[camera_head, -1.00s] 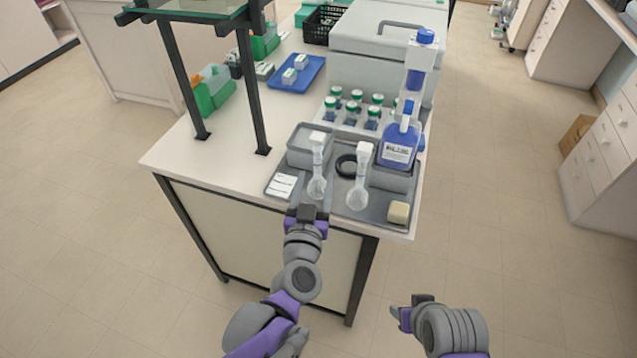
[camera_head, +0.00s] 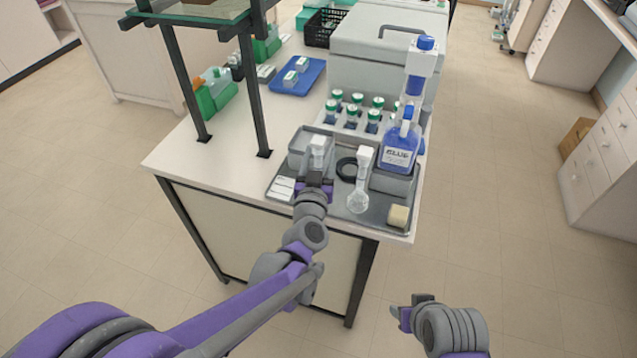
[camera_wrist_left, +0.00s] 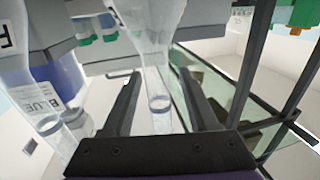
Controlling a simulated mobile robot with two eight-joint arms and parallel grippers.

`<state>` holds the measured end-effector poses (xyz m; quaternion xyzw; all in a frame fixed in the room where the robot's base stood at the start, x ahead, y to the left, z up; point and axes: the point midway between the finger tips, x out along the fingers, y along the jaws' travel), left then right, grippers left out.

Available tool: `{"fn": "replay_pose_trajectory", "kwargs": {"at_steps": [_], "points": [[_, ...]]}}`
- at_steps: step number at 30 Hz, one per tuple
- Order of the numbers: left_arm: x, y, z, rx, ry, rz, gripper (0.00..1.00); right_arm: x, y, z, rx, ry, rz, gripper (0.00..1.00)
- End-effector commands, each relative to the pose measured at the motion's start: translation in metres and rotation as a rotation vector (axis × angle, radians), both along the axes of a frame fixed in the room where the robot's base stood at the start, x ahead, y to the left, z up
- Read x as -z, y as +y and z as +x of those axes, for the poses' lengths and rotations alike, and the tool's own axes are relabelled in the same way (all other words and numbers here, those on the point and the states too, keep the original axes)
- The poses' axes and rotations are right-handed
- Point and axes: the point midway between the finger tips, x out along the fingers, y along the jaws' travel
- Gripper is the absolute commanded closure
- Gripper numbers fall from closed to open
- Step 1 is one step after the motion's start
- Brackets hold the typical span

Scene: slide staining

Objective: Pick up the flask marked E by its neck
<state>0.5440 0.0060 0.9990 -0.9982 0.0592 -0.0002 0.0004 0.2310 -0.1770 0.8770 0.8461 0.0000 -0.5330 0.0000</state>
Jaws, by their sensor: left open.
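Two clear flasks with white tops stand on the grey tray (camera_head: 379,216). The left flask (camera_head: 319,150) is partly hidden behind my left gripper (camera_head: 315,182); the right flask (camera_head: 359,196) stands apart from it. In the left wrist view, the open fingers (camera_wrist_left: 160,108) lie on either side of a clear flask (camera_wrist_left: 153,65), with gaps visible. Another flask (camera_wrist_left: 45,118) stands at the left there, with a lettered label (camera_wrist_left: 6,36) cut off by the frame edge. I cannot read which flask is marked E. My right gripper (camera_head: 406,309) hangs away from the bench.
A blue-filled bottle labelled BLUE (camera_head: 398,152) stands right behind the flasks. Several green-capped bottles (camera_head: 353,115) are behind the tray. A black ring (camera_head: 347,168) lies between the flasks, and a beige block (camera_head: 398,216) is at the front right. A glass-topped frame (camera_head: 255,95) rises at left.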

Motion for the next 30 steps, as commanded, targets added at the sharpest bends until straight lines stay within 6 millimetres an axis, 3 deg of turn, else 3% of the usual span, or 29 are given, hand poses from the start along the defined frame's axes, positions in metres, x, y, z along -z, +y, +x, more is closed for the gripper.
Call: {"fn": "replay_pose_trajectory", "kwargs": {"at_steps": [2, 11, 23, 30], "points": [[0.000, 0.000, 0.000, 0.000, 0.000, 0.000, 0.44, 0.000, 0.000, 0.000, 0.000, 0.000, 0.000, 0.50], [0.000, 0.000, 0.000, 0.000, 0.000, 0.000, 0.98, 0.000, 0.000, 0.000, 0.000, 0.000, 0.000, 0.50], [-0.007, 0.000, 0.000, 0.000, 0.000, 0.000, 1.00, -0.001, 0.000, 0.000, 0.000, 0.000, 0.000, 0.50], [-0.046, 0.000, -0.001, 0.000, 0.000, 0.000, 1.00, -0.006, 0.000, 0.001, 0.000, -0.002, 0.000, 0.50]]}}
